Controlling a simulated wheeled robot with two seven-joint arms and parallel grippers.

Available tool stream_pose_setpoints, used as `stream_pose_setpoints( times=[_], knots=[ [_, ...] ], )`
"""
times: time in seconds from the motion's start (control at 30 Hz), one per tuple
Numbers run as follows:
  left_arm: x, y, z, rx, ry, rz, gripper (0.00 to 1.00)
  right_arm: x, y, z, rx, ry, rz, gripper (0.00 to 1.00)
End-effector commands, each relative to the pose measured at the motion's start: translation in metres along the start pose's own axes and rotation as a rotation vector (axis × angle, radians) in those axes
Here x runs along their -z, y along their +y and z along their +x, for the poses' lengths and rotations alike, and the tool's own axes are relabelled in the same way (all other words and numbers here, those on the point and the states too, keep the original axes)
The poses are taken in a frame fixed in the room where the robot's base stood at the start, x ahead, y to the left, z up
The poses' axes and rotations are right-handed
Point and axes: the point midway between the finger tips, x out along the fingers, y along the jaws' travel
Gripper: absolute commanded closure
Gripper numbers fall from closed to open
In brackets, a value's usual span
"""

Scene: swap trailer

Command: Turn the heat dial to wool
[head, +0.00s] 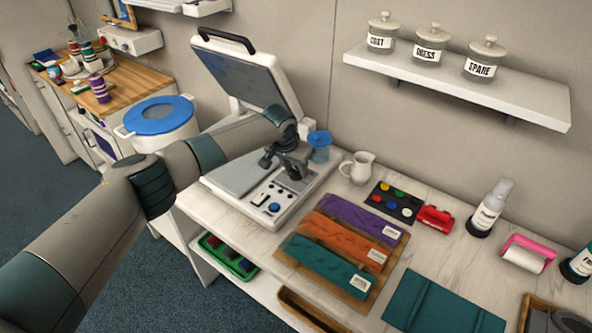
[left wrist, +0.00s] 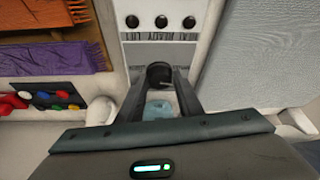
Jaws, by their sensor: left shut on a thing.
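The heat press (head: 245,180) stands on the white counter with its lid (head: 245,80) raised. Its control panel (head: 270,199) carries small knobs and a blue button. My left gripper (head: 288,172) reaches down over the back part of this panel. In the left wrist view the dark round heat dial (left wrist: 159,75) sits between the fingertips of my left gripper (left wrist: 160,84), which is shut on it. Small lettering beside the dial is too blurred to read, so its setting cannot be told. In the head view the gripper hides the dial. My right gripper is not in view.
A blue-lidded cup (head: 320,147) and a white jug (head: 357,167) stand close right of the press. Folded purple, orange and teal cloths (head: 325,262) lie in front. A white pot (head: 160,122) stands left. A shelf (head: 460,88) with jars hangs above.

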Motion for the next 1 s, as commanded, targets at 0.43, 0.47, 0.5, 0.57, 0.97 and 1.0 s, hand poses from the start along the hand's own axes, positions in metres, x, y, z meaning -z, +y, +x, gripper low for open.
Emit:
stream_pose_setpoints(
  times=[0.43,0.47,0.5,0.57,0.97,1.0],
  knots=[
    [-0.001,-0.004,0.006,-0.158,0.000,0.371,0.90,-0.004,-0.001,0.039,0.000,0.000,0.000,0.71],
    [-0.001,-0.004,0.006,-0.169,0.002,0.398,0.90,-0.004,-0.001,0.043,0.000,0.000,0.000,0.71],
    [-0.001,-0.004,0.006,-0.183,0.000,0.433,0.90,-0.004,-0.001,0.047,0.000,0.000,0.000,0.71],
    [-0.001,-0.004,0.006,-0.204,0.001,0.485,0.90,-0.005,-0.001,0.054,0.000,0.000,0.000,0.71],
    [0.001,-0.006,0.004,-0.296,-0.001,0.712,0.90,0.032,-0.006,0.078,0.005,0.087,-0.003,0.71],
    [0.001,-0.006,0.004,-0.301,-0.001,0.724,0.90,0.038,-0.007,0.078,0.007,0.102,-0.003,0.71]
  ],
)
